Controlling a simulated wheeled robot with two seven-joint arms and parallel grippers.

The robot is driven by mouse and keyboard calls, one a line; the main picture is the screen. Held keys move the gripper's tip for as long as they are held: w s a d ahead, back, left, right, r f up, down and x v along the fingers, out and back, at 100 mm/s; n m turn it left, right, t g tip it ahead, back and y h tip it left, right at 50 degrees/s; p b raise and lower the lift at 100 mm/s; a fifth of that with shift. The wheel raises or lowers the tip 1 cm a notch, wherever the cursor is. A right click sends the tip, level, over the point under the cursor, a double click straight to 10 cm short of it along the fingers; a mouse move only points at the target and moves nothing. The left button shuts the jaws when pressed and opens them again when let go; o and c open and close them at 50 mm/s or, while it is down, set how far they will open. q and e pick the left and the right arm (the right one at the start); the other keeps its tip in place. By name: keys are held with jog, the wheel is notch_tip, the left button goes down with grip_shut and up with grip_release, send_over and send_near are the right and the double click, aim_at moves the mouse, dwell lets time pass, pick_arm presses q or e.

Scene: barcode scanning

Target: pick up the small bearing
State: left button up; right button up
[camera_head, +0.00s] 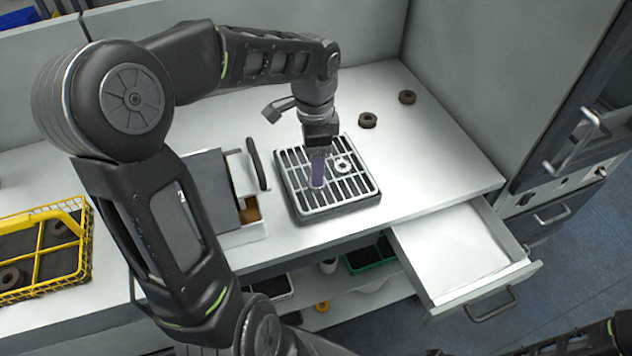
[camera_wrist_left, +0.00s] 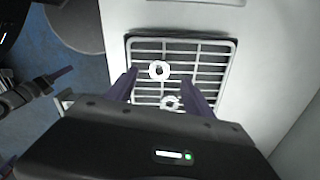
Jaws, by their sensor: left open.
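The black grated tray (camera_head: 372,188) stands on the white bench. One pale ring-shaped bearing (camera_head: 342,163) shows on its grate in the head view. In the left wrist view, two pale bearings lie on the grate, one farther (camera_wrist_left: 159,70) and one nearer (camera_wrist_left: 170,103); I cannot tell for sure which is the small one. My left gripper (camera_head: 318,172) hangs over the grate, fingers down, hiding part of it. In the left wrist view its open purple fingers (camera_wrist_left: 160,80) stand either side of the bearings, with nothing held. My right gripper (camera_wrist_left: 60,82) shows small at the left edge there.
Two dark rings (camera_head: 368,120) (camera_head: 407,97) lie on the bench behind the tray. An open drawer (camera_head: 462,250) juts out at the front right. A grey box (camera_head: 205,190) stands left of the tray. A yellow wire basket (camera_head: 88,235) is at far left.

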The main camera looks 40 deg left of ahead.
pick_arm(q)
jog(key=shift+w+d+f+p, duration=0.1)
jog(key=shift+f+p, duration=0.25)
jog(key=shift+f, duration=0.95)
jog(key=shift+d+f+p, duration=0.1)
jog(key=shift+f+p, duration=0.25)
jog(key=shift+f, duration=0.95)
jog(key=shift+c, duration=0.2)
grip_shut()
